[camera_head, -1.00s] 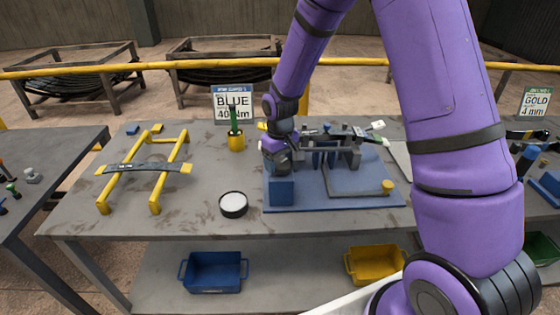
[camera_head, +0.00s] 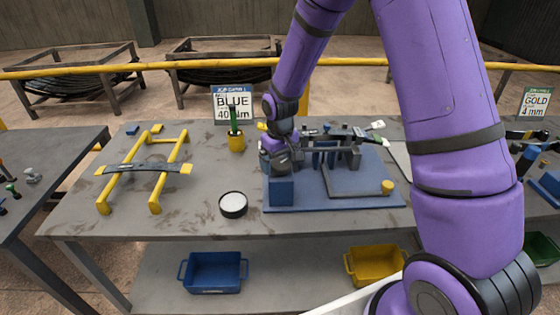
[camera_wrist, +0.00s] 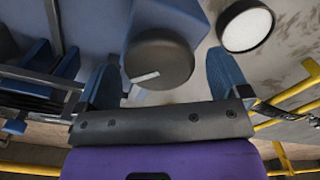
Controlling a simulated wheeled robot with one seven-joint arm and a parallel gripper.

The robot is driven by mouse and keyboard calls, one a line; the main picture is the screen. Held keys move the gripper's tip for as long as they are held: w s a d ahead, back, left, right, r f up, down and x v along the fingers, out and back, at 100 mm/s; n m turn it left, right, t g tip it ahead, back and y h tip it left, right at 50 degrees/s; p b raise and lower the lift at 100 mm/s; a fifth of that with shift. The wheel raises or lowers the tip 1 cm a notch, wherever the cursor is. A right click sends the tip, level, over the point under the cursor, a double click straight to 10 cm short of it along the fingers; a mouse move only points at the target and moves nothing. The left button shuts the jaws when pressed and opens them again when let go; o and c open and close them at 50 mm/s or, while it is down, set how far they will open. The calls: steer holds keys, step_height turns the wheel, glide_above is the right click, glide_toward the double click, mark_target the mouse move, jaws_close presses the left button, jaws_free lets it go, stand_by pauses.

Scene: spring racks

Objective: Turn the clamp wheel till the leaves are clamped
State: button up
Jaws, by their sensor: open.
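The clamp wheel (camera_wrist: 158,55) is a dark round knob with a white mark on its face, at the end of a blue block (camera_wrist: 165,20) in the wrist view. My gripper (camera_wrist: 164,75) is open, with one blue finger on each side of the wheel. Gaps show between the fingers and the wheel, and nothing is held. In the head view my gripper (camera_head: 284,158) is at the left end of the blue clamp fixture (camera_head: 350,198), above its front block (camera_head: 281,191). The dark leaves (camera_head: 335,136) lie across the fixture, partly hidden by my wrist. I cannot tell how tightly they sit.
A round white-topped pot (camera_head: 233,205) stands left of the fixture. A yellow stand (camera_head: 160,180) carries a curved leaf at the left. A yellow cup (camera_head: 236,142) and a BLUE sign (camera_head: 233,104) are behind. Blue (camera_head: 213,272) and yellow bins (camera_head: 374,264) sit below.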

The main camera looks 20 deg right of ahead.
mark_target(280, 162)
step_height(280, 162, up, 11)
stand_by(0.4)
stand_by(0.4)
steer(key=s+d+r+m+t, duration=0.15)
steer(key=s+d+r, duration=0.25)
steer(key=s+r, duration=0.95)
steer(key=s+d+r+t, duration=0.1)
steer(key=s+r+t, duration=0.1)
steer(key=s, duration=0.6)
steer(key=s+d+r+m+t, duration=0.1)
steer(key=s+r, duration=0.3)
steer(key=s, duration=0.4)
steer(key=shift+s+d+t, duration=0.2)
steer(key=shift+d+t, duration=0.25)
steer(key=shift+r+m, duration=0.1)
steer(key=shift+m, duration=0.15)
